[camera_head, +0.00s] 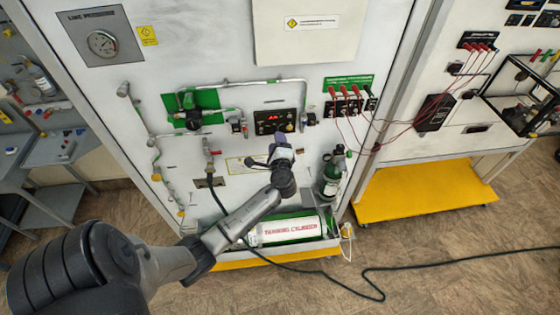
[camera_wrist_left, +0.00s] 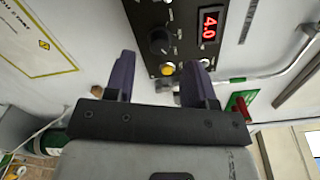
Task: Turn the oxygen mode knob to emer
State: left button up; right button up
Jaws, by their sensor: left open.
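The black control panel (camera_head: 268,118) sits on the white upright board, just above my left gripper (camera_head: 283,143). In the left wrist view the panel shows a round black knob (camera_wrist_left: 160,40), a yellow button (camera_wrist_left: 167,68) and a red display (camera_wrist_left: 209,24) reading 4.0, seen tilted. My left gripper (camera_wrist_left: 160,62) is open, with its purple fingers apart and nothing between them. The knob lies beyond the fingertips, apart from them. The knob's markings are too small to read. My right gripper is not in view.
Metal pipes and a green valve plate (camera_head: 192,108) lie left of the panel. Red leads (camera_head: 357,90) hang at the right. A green cylinder (camera_head: 332,172) stands below right, and a white-green training cylinder (camera_head: 290,229) lies in the tray underneath. A black cable crosses the floor.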

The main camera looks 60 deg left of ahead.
pick_arm(q)
jog(key=b+v, duration=0.1)
jog(key=v, duration=0.8)
jog(key=shift+s+d+b, duration=0.15)
jog(key=shift+d+b, duration=0.2)
